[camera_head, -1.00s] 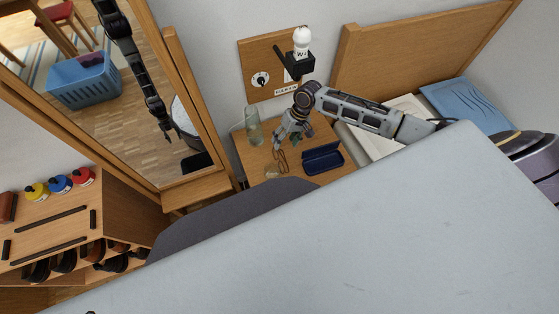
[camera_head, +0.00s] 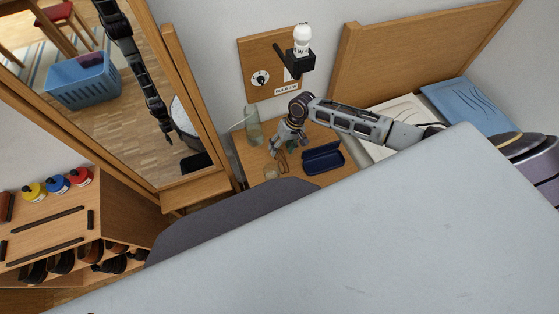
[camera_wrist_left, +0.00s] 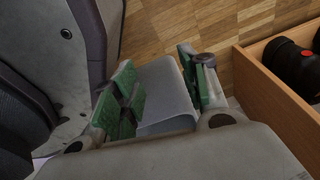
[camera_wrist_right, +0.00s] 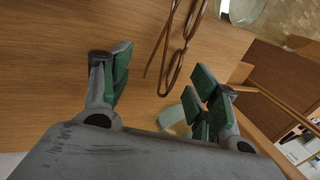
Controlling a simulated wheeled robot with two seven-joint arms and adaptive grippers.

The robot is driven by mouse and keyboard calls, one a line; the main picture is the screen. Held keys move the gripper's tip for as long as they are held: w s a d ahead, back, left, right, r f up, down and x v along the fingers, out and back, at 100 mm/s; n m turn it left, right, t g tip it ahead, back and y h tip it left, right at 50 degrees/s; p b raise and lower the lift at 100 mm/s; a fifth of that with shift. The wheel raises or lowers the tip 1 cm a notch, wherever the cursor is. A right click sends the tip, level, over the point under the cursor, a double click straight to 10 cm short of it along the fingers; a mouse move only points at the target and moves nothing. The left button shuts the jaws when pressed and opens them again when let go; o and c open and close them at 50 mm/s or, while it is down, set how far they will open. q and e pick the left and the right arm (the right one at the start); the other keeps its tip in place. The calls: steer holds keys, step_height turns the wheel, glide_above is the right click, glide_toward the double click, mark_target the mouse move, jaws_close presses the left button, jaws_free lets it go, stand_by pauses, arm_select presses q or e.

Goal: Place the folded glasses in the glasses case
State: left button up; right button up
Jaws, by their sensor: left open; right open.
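The glasses case (camera_head: 323,158) is dark blue, lies open and empty on the small wooden table, just right of my right gripper. The folded brown glasses (camera_wrist_right: 178,50) lie on the table; in the right wrist view they are beyond the fingertips, between the two fingers' lines. In the head view the glasses (camera_head: 282,162) show thinly below the right gripper. My right gripper (camera_head: 280,148) is open and empty above the table; its green-padded fingers show spread in the right wrist view (camera_wrist_right: 158,82). My left gripper (camera_wrist_left: 160,85) is open and empty, away from the table, seen only in its wrist view.
A glass vase (camera_head: 253,128) stands at the table's back left, and a small pale round dish (camera_head: 271,172) near its front. A large grey surface (camera_head: 330,240) fills the front. A mirror (camera_head: 150,90) stands left, shelves (camera_head: 60,225) below it.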

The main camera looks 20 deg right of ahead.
mark_target(281, 151)
steer(key=shift+a+f, duration=0.15)
steer(key=shift+f, duration=0.3)
steer(key=c, duration=0.9)
steer(key=shift+s+r, duration=0.15)
steer(key=shift+r, duration=0.3)
steer(key=shift+r+p, duration=0.3)
steer(key=shift+r, duration=0.1)
step_height(281, 151, up, 6)
steer(key=shift+f+p, duration=0.15)
steer(key=shift+p, duration=0.4)
arm_select(q)
steer(key=s+a+p, duration=0.2)
steer(key=s+a, duration=0.2)
steer(key=s, duration=0.3)
steer(key=shift+f+g, duration=0.3)
steer(key=shift+f, duration=0.05)
arm_select(e)
steer(key=s, duration=1.3)
steer(key=s+a, duration=0.1)
steer(key=s, duration=0.5)
steer(key=shift+s+a+f, duration=0.1)
steer(key=shift+s+f, duration=0.05)
steer(key=shift+s, duration=0.15)
arm_select(q)
steer(key=shift+s, duration=0.15)
